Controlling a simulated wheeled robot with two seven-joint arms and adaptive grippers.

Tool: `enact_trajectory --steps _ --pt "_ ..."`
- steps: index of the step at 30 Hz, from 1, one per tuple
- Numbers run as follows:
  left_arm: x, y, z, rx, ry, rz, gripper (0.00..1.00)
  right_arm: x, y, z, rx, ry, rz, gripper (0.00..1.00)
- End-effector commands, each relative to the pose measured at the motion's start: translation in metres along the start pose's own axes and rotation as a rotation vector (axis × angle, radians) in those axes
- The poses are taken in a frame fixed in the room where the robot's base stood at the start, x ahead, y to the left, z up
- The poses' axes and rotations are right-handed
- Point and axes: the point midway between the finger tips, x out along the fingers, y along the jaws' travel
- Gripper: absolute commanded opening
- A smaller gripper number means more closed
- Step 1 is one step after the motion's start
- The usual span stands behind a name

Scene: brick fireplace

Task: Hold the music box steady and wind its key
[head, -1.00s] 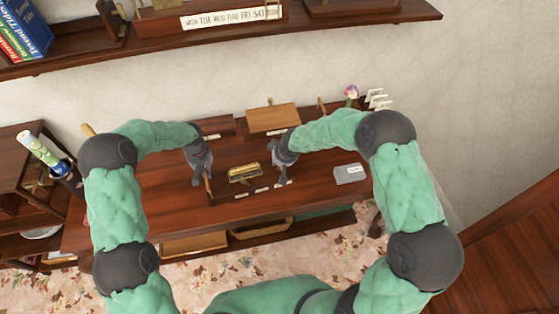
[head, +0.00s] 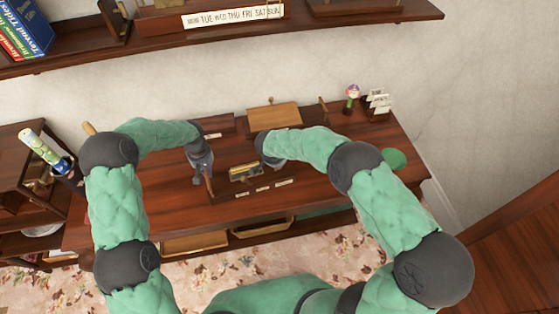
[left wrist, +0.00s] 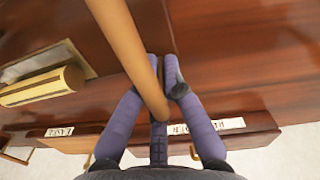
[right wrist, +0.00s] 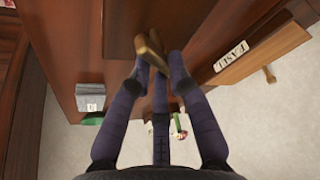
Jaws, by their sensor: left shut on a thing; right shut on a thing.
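The music box shows in the head view as a dark wooden box with a brass cylinder (head: 245,170) on top, between my two grippers. The cylinder is also at the left of the left wrist view (left wrist: 42,88). My left gripper (head: 207,180) is shut on an upright wooden rod (left wrist: 128,45) at the box's left side. My right gripper (right wrist: 157,58) is shut on a small brass-coloured piece, seemingly the key (right wrist: 149,48), against dark wood. In the head view, my right arm and wrist hide the key and that gripper's fingertips.
The dark wooden desk (head: 130,205) has a tan-topped box (head: 273,116) behind the grippers. A flower ornament (head: 352,92) and a white ship-like ornament (head: 378,101) stand at the back right. A grey box (right wrist: 90,97) lies on the desk. A shelf (head: 350,32) hangs above.

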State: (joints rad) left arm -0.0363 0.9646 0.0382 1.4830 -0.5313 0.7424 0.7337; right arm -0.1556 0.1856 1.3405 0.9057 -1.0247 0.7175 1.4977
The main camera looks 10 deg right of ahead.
Motion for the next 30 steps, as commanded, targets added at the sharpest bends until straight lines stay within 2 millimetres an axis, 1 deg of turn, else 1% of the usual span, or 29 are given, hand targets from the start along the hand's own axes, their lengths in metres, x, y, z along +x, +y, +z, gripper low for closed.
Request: enact_trajectory --steps 9,18,24,30 --pt "-0.0005 0.0000 -0.0004 0.000 0.001 0.001 0.00 -0.0005 -0.0026 0.0002 0.278 0.001 0.114 0.00" --pt "-0.0005 -0.0001 -0.0004 0.000 0.001 0.001 0.00 -0.0007 -0.0040 0.0006 0.512 0.000 0.211 0.00" --pt "-0.0005 -0.0001 -0.0004 0.000 0.001 0.001 0.00 -0.0008 -0.0046 0.0004 0.623 0.000 0.256 0.00" --pt "-0.0005 -0.0002 -0.0005 0.000 0.001 0.000 0.00 -0.0009 -0.0048 0.0002 0.689 0.001 0.283 0.00"
